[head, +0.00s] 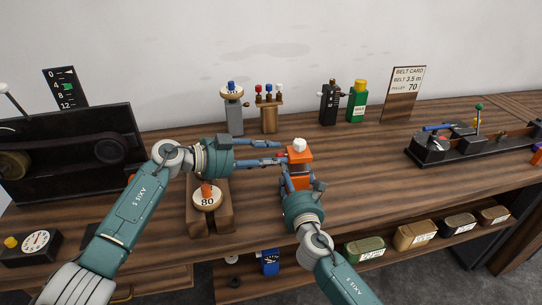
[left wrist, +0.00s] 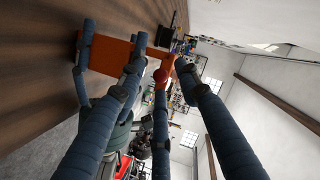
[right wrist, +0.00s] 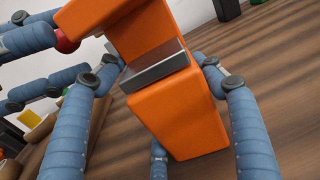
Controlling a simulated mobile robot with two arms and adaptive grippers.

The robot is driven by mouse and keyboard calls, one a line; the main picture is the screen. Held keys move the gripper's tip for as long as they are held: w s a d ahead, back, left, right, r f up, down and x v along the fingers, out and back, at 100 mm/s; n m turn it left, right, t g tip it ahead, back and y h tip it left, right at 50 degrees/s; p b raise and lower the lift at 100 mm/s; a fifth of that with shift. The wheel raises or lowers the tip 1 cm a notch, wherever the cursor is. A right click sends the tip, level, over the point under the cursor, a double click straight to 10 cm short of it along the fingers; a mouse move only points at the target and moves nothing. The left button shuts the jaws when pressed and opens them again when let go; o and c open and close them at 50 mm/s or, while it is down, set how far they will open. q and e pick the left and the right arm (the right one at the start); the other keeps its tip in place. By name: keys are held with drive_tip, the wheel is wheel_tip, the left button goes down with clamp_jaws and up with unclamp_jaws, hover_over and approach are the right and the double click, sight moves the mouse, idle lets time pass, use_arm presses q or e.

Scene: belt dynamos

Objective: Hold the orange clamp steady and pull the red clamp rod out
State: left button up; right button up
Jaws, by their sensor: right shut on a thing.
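The orange clamp (head: 299,156) stands upright on the bench with a pale knob (head: 299,145) on top. My right gripper (head: 300,186) is shut on its lower body, with fingers on both sides in the right wrist view (right wrist: 180,112). The red rod end (right wrist: 64,42) sticks out of the clamp's upper part on the side toward my left gripper. My left gripper (head: 278,151) has its fingers spread around this red end, which lies between them in the left wrist view (left wrist: 160,76). The rest of the rod is hidden.
A wooden stand with a disc marked 80 (head: 207,197) sits below my left forearm. Small posts (head: 268,112), a black bottle (head: 329,103) and a green bottle (head: 357,103) stand behind. A black device (head: 455,148) is at right. Bench between clamp and device is clear.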

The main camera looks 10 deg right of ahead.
use_arm(q)
clamp_jaws()
drive_tip(key=shift+a, duration=0.1)
drive_tip(key=shift+w+a, duration=0.2)
drive_tip(key=shift+a, duration=1.1)
drive_tip(key=shift+c, duration=1.3)
unclamp_jaws()
drive_tip(key=shift+r, duration=0.1)
use_arm(e)
drive_tip(key=shift+d, duration=0.1)
use_arm(q)
drive_tip(key=shift+o, duration=1.3)
drive_tip(key=shift+d, duration=0.1)
drive_tip(key=shift+s, duration=0.1)
